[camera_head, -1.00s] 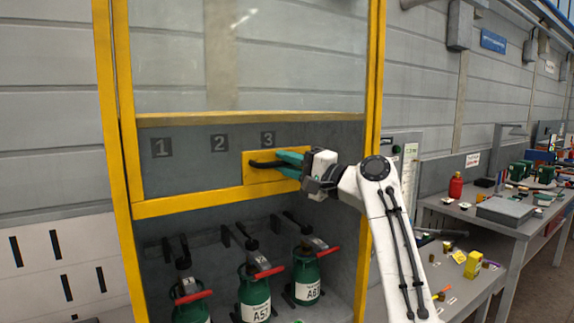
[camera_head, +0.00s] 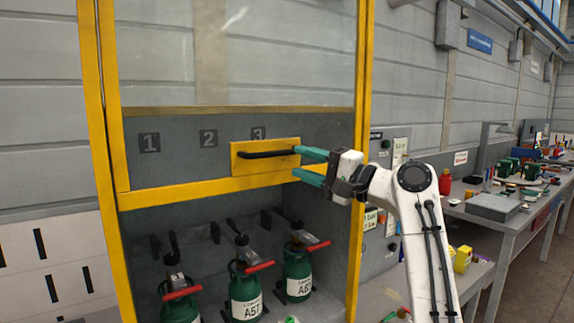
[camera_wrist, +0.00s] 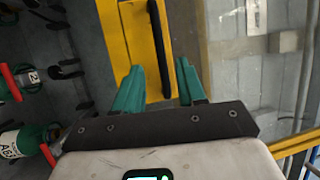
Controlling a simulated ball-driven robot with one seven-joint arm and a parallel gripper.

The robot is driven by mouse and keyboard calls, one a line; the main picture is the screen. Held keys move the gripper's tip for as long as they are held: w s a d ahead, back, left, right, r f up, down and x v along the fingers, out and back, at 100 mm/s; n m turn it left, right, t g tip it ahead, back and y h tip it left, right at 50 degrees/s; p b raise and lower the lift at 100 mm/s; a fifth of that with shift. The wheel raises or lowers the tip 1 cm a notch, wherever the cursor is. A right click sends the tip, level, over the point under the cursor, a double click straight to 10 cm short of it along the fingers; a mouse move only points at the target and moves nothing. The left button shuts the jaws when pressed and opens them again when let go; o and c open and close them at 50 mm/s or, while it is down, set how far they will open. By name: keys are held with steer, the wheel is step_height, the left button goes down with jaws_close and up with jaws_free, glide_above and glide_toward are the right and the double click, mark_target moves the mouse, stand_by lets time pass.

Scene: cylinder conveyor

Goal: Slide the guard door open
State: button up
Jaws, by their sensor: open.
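The guard door (camera_head: 190,192) is a yellow-framed panel with a clear window, standing raised above an open gap at the front of the cabinet. A yellow plate (camera_head: 262,167) on its lower right part carries a black bar handle (camera_head: 265,154). My gripper (camera_head: 296,162) is open, with teal fingers just right of the handle's right end. In the wrist view the handle (camera_wrist: 157,40) runs from the top to between the open fingers (camera_wrist: 160,66); I cannot tell whether they touch it. Nothing is held.
Green cylinders (camera_head: 246,300) with red levers stand in the bay below the door, marked 1, 2 and 3 above. The yellow cabinet post (camera_head: 363,120) is close to my gripper. Workbenches (camera_head: 490,212) with tools and boxes stand at the right.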

steer(key=shift+b+v, duration=0.3)
steer(key=shift+v, duration=1.35)
steer(key=s+d+f+n+g+h, duration=0.1)
steer(key=s+d+f+h, duration=0.3)
steer(key=f, duration=1)
steer(key=s+d+f+g+h, duration=0.1)
steer(key=s+d+f+h, duration=0.15)
steer(key=s+f, duration=0.7)
steer(key=s+d+f+n+g+h, duration=0.1)
steer(key=d+f+h, duration=0.2)
steer(key=f, duration=1.4)
steer(key=s+d+f+n+g+h, duration=0.1)
steer(key=s+d+f+g+h, duration=0.1)
steer(key=s+d+f, duration=0.5)
steer(key=s+f+n+g+h, duration=0.1)
steer(key=s+f+h, duration=0.1)
steer(key=s+f, duration=0.65)
steer(key=s+d+g+h, duration=0.1)
steer(key=s+d+g, duration=0.1)
steer(key=s, duration=0.8)
steer(key=s+d+n+g+h, duration=0.1)
steer(key=s+d+h, duration=0.1)
steer(key=s, duration=0.8)
steer(key=shift+s+d+g, duration=0.35)
steer(key=shift+d+g, duration=0.05)
steer(key=shift+d, duration=0.35)
